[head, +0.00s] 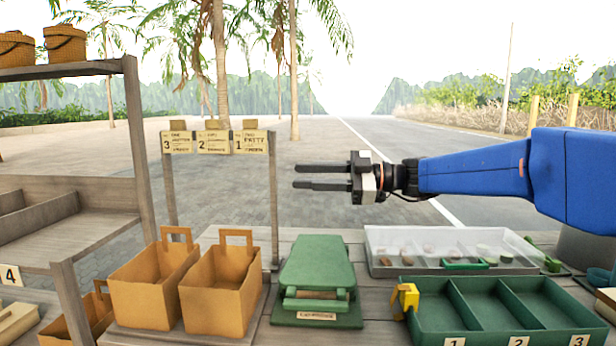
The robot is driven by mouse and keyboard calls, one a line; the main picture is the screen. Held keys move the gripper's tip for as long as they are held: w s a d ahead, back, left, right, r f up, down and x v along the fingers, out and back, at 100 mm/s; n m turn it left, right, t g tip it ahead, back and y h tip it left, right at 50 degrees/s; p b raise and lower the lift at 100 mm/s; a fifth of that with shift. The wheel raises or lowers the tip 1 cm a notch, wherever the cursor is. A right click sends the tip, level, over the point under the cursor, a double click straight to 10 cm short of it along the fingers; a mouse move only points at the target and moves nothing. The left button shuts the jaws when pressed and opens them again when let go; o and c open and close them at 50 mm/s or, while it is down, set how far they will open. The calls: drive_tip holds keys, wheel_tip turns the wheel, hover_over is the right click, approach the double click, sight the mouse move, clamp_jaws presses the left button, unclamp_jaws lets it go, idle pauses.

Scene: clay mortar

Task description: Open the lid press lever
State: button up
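The lid press (318,264) is a green device with a sloped top on a flat green base, on the wooden table at the middle. A pale bar, which looks like its lever (316,294), lies low across its front between green side pieces, above a small label. My gripper (294,177) is up in the air above and behind the press in the picture, pointing left. Its two dark fingers are apart with nothing between them. It touches nothing.
Two orange bags (222,290) stand left of the press. A clear-lidded tray (450,262) of small items and a green compartment tray (505,310) lie to the right. A yellow object (405,298) sits at that tray's left edge. A signpost frame (274,200) stands behind.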

clamp_jaws()
idle(1.4)
unclamp_jaws()
drive_tip(key=d, duration=1.7)
drive_tip(key=shift+s+d, duration=0.2)
drive_tip(key=shift+s, duration=0.1)
